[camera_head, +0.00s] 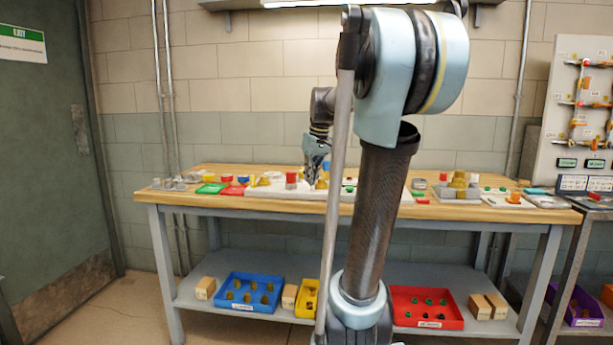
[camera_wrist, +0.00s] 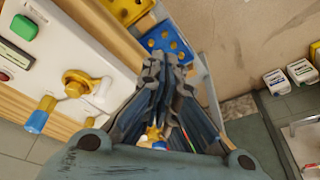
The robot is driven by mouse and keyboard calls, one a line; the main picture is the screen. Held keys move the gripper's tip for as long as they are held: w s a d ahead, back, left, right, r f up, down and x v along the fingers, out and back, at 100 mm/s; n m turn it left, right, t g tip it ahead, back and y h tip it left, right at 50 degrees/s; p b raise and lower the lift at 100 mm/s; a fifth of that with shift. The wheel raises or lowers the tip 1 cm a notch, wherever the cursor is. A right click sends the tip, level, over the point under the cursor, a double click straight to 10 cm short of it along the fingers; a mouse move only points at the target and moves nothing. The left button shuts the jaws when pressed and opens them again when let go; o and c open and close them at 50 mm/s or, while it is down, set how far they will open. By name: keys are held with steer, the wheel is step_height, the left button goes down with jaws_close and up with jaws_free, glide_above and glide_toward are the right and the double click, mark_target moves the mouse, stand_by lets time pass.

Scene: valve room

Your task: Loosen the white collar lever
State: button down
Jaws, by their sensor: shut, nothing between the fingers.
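In the wrist view a white panel (camera_wrist: 105,50) carries a brass fitting (camera_wrist: 78,82) with short white parts around it. I take these white parts to be the collar lever, but cannot be sure. A handle with a blue end (camera_wrist: 38,120) and a brass tip sticks out below it. My gripper (camera_wrist: 164,68) is shut and empty, to the right of the fitting and apart from it, past the panel's edge. In the head view my gripper (camera_head: 314,180) hangs over the middle of the bench. The collar lever cannot be made out there.
The wooden bench (camera_head: 230,199) holds several small coloured fittings. Below it, the shelf has a blue tray (camera_head: 250,307), a red tray (camera_head: 428,323) and wooden blocks (camera_head: 205,288). In the wrist view, a green button (camera_wrist: 23,27) is on the panel, and labelled boxes (camera_wrist: 276,82) are at right.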

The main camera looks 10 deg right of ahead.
steer(key=w+r+n, duration=0.1)
steer(key=w+r, duration=0.2)
steer(key=w, duration=0.5)
steer(key=w+d+r+n, duration=0.1)
steer(key=w+r, duration=0.2)
steer(key=w, duration=0.6)
steer(key=shift+d+r+y, duration=0.15)
steer(key=shift+r+y, duration=0.15)
steer(key=shift+r, duration=0.05)
steer(key=shift+f, duration=0.1)
steer(key=x, duration=0.9)
steer(key=shift+w+f, duration=0.25)
steer(key=shift+f, duration=0.1)
steer(key=shift+s+d, duration=0.4)
steer(key=shift+s, duration=0.5)
steer(key=shift+s+d, duration=0.55)
steer(key=shift+s, duration=0.25)
steer(key=shift+a, duration=0.15)
steer(key=shift+s+n, duration=0.1)
steer(key=shift+n, duration=0.2)
